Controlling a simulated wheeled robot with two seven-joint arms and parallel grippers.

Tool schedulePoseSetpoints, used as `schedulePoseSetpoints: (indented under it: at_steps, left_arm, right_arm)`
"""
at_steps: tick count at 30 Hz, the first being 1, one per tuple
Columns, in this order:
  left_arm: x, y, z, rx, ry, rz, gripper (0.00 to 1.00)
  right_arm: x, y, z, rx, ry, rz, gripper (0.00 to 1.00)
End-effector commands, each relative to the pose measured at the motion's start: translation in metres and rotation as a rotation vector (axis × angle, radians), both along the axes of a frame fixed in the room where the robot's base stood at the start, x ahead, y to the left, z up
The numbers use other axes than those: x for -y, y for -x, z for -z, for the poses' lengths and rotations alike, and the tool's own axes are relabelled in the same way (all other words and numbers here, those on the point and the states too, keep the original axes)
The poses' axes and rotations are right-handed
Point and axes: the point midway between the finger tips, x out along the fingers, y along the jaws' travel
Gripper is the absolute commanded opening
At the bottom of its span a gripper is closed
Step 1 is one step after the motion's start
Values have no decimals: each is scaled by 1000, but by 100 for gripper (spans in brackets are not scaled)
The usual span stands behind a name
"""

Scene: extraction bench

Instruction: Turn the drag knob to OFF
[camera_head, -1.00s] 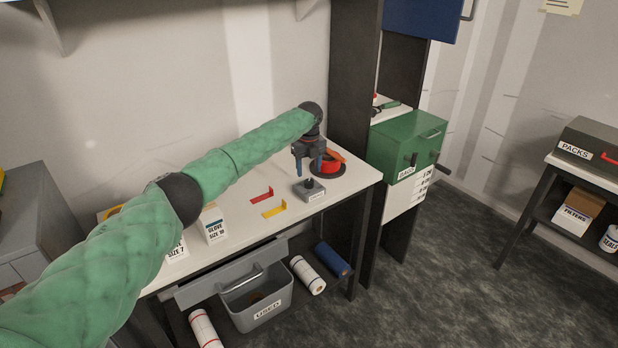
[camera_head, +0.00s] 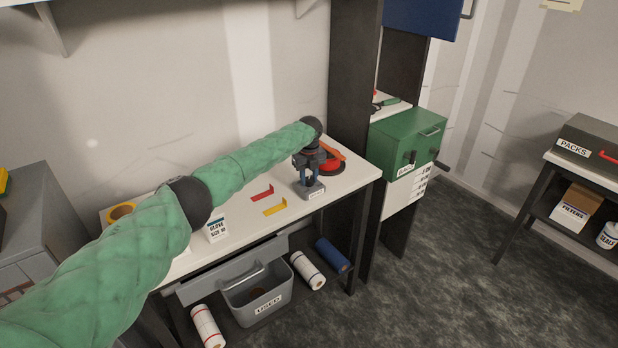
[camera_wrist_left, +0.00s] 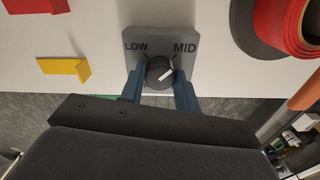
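The drag knob (camera_wrist_left: 160,72) is a round black knob with a white pointer line, on a grey base block (camera_wrist_left: 158,36) marked LOW on the left and MID on the right in the left wrist view. The pointer is turned toward the MID side. In the head view the base block (camera_head: 311,191) stands on the white bench. My left gripper (camera_head: 309,181) is lowered over it from above. In the left wrist view its blue fingers (camera_wrist_left: 159,84) stand on both sides of the knob, close to it; contact is unclear. An OFF mark is not visible. My right gripper is out of view.
A red reel (camera_head: 331,163) on a dark disc stands just behind the gripper. A red bracket (camera_head: 262,193) and a yellow bracket (camera_head: 275,208) lie to the left on the bench (camera_head: 345,186). A glove box (camera_head: 216,226) stands further left.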

Motion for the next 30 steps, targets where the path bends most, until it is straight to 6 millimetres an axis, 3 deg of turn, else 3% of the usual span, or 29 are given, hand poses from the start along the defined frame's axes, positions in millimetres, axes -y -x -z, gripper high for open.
schedulePoseSetpoints:
  at_steps: [14, 21, 30]
  left_arm:
    - [0, 0, 1, 1, 2, -78, 9]
    - [1, 0, 2, 0, 3, -252, 9]
    - [1, 0, 0, -1, 3, -537, 9]
  right_arm:
    - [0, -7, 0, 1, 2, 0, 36]
    - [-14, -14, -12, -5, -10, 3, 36]
    - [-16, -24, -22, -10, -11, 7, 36]
